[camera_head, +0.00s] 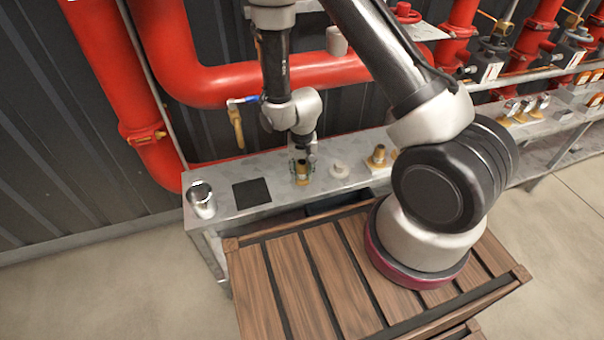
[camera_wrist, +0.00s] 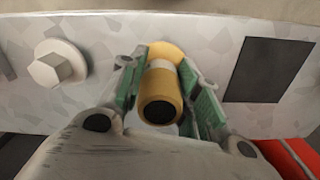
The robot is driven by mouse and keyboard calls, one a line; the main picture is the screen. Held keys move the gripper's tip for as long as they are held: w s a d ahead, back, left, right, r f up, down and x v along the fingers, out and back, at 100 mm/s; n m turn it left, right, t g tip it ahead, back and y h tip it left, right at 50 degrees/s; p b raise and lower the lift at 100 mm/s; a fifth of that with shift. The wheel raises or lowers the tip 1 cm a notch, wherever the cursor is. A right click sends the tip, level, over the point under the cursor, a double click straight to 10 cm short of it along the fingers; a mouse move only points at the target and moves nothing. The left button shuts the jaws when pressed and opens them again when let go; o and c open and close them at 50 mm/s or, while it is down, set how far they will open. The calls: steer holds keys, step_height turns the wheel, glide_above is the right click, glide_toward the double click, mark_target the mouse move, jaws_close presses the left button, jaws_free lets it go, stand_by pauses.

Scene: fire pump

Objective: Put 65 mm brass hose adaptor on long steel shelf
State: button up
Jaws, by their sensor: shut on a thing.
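The brass hose adaptor (camera_wrist: 161,95) stands upright between the two fingers of my gripper (camera_wrist: 161,85) in the wrist view, with green pads on either side of it. In the head view the adaptor (camera_head: 302,172) is at or just above the top of the long steel shelf (camera_head: 227,209). My gripper (camera_head: 303,160) is shut on it from above. The fingers hide part of its sides, and I cannot tell whether its base touches the shelf.
A black square mat (camera_head: 251,192) and a shiny metal cup (camera_head: 201,199) are left of the adaptor. A pale hex-topped fitting (camera_head: 339,170) and brass fittings (camera_head: 377,157) stand to the right. Red pipes (camera_head: 230,85) run behind. A slatted wooden crate (camera_head: 290,285) is in front.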

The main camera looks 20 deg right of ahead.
steer(key=shift+f, duration=0.55)
steer(key=o, duration=1.1)
steer(key=shift+f, duration=0.15)
